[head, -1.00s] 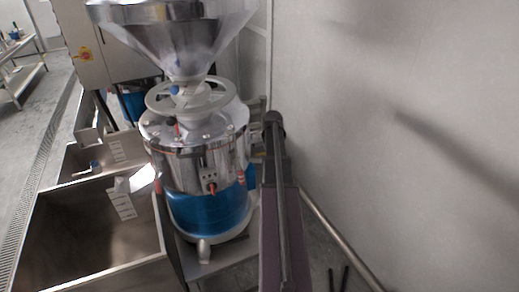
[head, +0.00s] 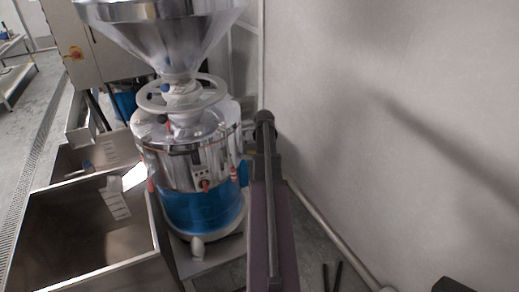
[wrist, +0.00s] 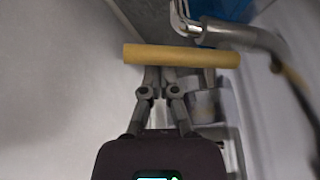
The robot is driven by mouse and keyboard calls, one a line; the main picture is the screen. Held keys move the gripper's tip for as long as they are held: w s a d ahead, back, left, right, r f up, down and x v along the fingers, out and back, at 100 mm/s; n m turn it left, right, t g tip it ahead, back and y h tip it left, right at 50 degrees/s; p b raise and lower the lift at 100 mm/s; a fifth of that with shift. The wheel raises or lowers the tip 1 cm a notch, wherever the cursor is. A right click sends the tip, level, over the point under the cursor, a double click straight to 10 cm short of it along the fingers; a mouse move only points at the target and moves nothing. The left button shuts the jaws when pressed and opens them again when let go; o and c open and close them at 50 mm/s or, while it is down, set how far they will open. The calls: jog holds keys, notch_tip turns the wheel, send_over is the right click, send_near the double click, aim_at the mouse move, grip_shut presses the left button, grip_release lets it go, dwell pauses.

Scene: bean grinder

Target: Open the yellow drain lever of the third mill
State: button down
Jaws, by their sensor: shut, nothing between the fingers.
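A yellow drain lever (wrist: 182,55) lies crosswise in the wrist view, straight ahead of the tips of my gripper (wrist: 160,72). The fingers are shut with nothing between them. The tips are at or just short of the lever; I cannot tell if they touch it. A grey metal pipe (wrist: 238,35) runs at the right, beside the lever's right end. In the head view a mill (head: 190,160) with a steel hopper and a blue lower body stands left of my arm. The lever and my gripper do not show there.
A steel bin (head: 90,240) stands left of the mill. A plain wall (head: 400,90) closes the right side, with a pipe (head: 325,230) low along it. A narrow strip of floor lies between mill and wall.

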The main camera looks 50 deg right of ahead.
jog(key=shift+r, duration=0.1)
dwell(0.3)
jog(key=p+v, duration=0.9)
jog(key=v, duration=0.1)
jog(key=shift+w+a, duration=0.15)
dwell(0.4)
dwell(0.5)
